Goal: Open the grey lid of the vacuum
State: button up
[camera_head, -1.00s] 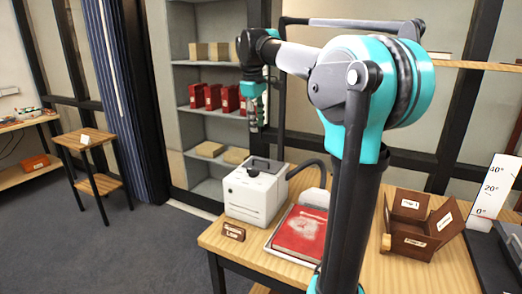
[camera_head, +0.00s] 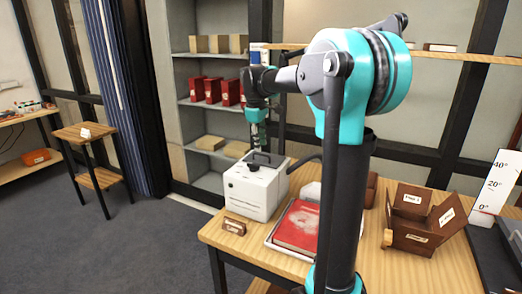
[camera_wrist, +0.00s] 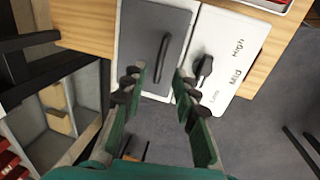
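The vacuum (camera_head: 250,195) is a white box on the wooden table, with a grey lid (camera_wrist: 140,28) on top. The lid looks shut and carries a dark bar handle (camera_wrist: 162,57). Beside the lid, the wrist view shows a black knob (camera_wrist: 204,68) on a white panel marked Low, Mid and High. My gripper (camera_head: 257,146) hangs just above the vacuum. In the wrist view my gripper (camera_wrist: 158,84) is open and empty, its green fingers spread to either side of the handle's near end. I cannot tell the exact height gap.
A red book (camera_head: 298,228) lies in a tray right of the vacuum, and a small wooden sign (camera_head: 235,227) stands in front. An open brown box (camera_head: 418,225) is further right. Shelves with red and tan boxes (camera_head: 212,90) stand behind.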

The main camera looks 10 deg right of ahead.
aim_at(261, 161)
jog(key=shift+w+d+f, duration=0.1)
jog(key=shift+w+f, duration=0.05)
jog(key=shift+f, duration=0.75)
jog(key=shift+w+d+f, duration=0.1)
jog(key=shift+f, duration=0.75)
jog(key=shift+c, duration=0.6)
grip_shut()
